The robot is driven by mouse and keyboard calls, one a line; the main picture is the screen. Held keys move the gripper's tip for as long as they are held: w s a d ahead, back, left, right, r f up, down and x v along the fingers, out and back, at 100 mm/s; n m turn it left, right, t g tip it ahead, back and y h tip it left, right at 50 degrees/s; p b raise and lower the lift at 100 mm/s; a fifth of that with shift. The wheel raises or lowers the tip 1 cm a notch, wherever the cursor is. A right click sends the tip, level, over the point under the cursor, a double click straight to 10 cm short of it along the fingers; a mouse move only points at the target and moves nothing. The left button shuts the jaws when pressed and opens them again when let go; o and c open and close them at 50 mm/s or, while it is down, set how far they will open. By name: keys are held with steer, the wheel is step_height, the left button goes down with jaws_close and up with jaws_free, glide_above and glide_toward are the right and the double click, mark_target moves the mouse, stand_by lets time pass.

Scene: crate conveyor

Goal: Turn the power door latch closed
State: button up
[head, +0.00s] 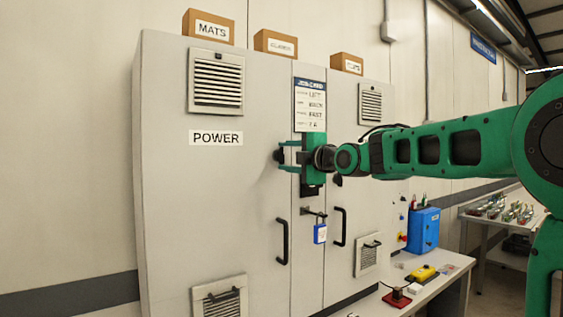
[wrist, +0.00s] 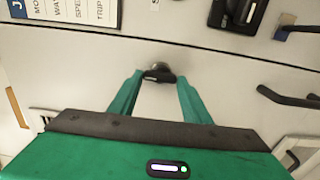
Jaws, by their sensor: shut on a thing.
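The power door (head: 215,185) is the left grey cabinet door, marked with a POWER label (head: 216,138); it looks shut. Its latch (head: 278,155) is a small black knob near the door's right edge, level with the label. My green gripper (head: 284,155) reaches it from the right, with its two fingers above and below it. In the wrist view the latch (wrist: 158,72) sits between the tips of my gripper's fingers (wrist: 160,79), which are shut on it. The fingers partly cover the latch, so its exact angle is hard to tell.
A black door handle (head: 282,242) and a blue padlock (head: 320,233) are below my gripper. A printed sign (head: 310,104) hangs above it. Boxes (head: 208,27) stand on the cabinet top. A workbench (head: 440,275) with small items stands at right.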

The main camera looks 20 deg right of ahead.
steer(key=shift+a+f, duration=0.25)
steer(key=shift+f, duration=0.1)
steer(key=o, duration=1)
steer(key=shift+o, duration=0.2)
steer(key=shift+d+r, duration=0.1)
steer(key=shift+r, duration=0.05)
steer(key=v, duration=1)
steer(key=shift+s, duration=0.3)
steer(key=shift+d, duration=0.15)
